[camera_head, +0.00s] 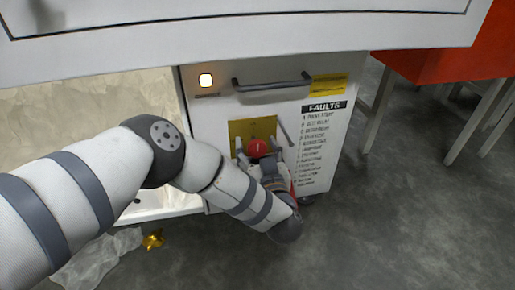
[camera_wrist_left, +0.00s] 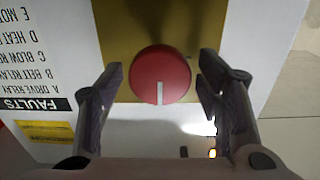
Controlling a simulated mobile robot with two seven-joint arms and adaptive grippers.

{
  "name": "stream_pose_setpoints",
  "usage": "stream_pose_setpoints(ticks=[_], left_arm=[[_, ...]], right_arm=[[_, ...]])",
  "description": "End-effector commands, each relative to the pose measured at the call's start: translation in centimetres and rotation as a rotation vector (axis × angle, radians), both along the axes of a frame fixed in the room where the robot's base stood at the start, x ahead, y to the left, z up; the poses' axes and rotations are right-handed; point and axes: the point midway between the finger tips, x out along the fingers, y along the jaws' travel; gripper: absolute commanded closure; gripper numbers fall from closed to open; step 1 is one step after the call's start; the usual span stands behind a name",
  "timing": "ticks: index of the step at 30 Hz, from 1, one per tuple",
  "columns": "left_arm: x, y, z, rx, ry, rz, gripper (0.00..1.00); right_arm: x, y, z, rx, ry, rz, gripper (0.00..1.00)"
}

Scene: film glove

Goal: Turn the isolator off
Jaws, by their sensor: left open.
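The isolator is a red round knob (camera_head: 258,148) on a yellow plate (camera_head: 241,130) on the front of a white cabinet. In the left wrist view the knob (camera_wrist_left: 160,72) is large and central, and a pale mark on it points to the bottom of that picture. My left gripper (camera_head: 259,152) is at the knob. In the left wrist view its fingers (camera_wrist_left: 161,80) are open, one on each side of the knob, with visible gaps. How far the fingertips reach along the knob's depth is unclear. My right gripper is in neither view.
Clear film (camera_head: 95,255) and a yellow scrap (camera_head: 153,239) lie on the floor. A red-topped stand (camera_head: 440,65) is at right.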

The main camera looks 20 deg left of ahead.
Motion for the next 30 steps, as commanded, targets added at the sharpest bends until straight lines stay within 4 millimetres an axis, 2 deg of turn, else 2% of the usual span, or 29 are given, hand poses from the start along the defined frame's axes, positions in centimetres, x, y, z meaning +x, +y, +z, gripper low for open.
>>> stream_pose_setpoints(ticks=[1, 6, 7, 8, 20, 30], left_arm=[[0.0, 0.0, 0.0, 0.000, 0.000, 0.000, 0.40], [0.0, 0.0, 0.0, 0.000, 0.000, 0.000, 0.78], [0.0, 0.0, 0.0, 0.000, 0.000, 0.000, 0.85], [0.0, 0.0, 0.0, 0.000, 0.000, 0.000, 0.88], [-0.1, 0.0, 0.1, -0.057, -0.039, 0.000, 0.88], [-0.2, 0.1, 0.1, -0.285, -0.191, -0.001, 0.88]], right_arm=[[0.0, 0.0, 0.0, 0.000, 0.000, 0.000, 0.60], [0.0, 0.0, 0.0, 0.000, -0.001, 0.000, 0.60], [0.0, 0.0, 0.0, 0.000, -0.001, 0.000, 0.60], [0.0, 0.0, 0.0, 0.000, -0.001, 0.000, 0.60], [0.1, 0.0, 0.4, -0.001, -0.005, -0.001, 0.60], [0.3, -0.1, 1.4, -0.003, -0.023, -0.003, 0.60]])
